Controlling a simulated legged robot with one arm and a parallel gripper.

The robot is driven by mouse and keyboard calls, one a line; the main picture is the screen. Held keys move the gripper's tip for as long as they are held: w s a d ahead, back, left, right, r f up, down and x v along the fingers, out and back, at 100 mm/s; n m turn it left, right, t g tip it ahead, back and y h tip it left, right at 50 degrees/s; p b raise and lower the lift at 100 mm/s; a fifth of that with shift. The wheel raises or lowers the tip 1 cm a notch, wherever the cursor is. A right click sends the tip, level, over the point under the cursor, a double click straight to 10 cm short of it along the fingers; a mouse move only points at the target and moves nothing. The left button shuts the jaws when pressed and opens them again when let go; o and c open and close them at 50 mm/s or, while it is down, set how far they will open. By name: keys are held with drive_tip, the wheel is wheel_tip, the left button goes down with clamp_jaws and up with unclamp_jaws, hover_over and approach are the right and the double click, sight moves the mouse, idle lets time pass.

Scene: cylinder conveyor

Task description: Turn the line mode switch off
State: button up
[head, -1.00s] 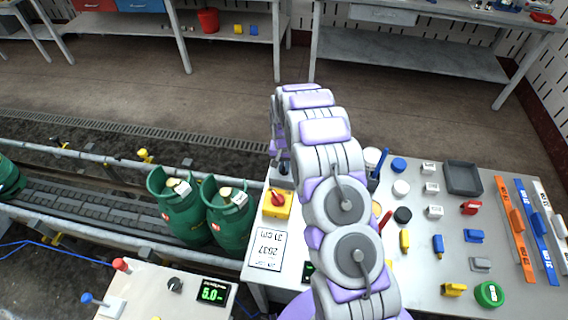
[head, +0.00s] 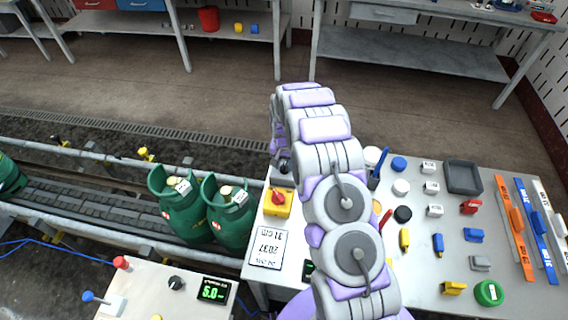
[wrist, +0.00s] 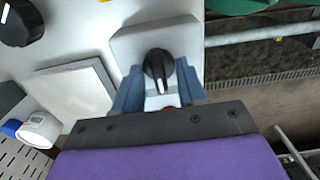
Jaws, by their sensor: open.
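In the wrist view a black rotary knob (wrist: 158,68) with a pale pointer line stands on a light grey box (wrist: 185,38). It is the likely line mode switch, but no label can be read. My gripper (wrist: 160,78) is open, with its blue-grey fingers on either side of the knob. I cannot tell whether they touch it. A bit of red shows below the knob, between the fingers. In the head view my arm bends down over the left edge of the right-hand table and mostly hides the gripper and this box.
A yellow box with a red knob (head: 278,198) sits near the table's left edge, by a printed card (head: 266,249). Green gas cylinders (head: 230,215) stand on the conveyor (head: 110,205) at left. Several small parts and a grey tray (head: 463,178) lie on the right.

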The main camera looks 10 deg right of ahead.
sight(284, 165)
wheel_tip(284, 165, up, 17)
drive_tip(key=p, duration=0.1)
idle(0.5)
drive_tip(key=shift+r, duration=0.15)
drive_tip(key=s+r+n+b, duration=0.1)
drive_tip(key=s+r, duration=0.5)
drive_tip(key=s, duration=0.4)
drive_tip(key=s+r+n+b, duration=0.1)
drive_tip(key=s+r, duration=0.5)
drive_tip(key=s, duration=0.4)
drive_tip(key=s+n+g+b, duration=0.1)
drive_tip(key=s+n+b, duration=0.1)
drive_tip(key=s, duration=2.4)
drive_tip(key=shift+f+n+g, duration=0.2)
drive_tip(key=shift+n+g, duration=0.1)
drive_tip(key=shift+g, duration=0.1)
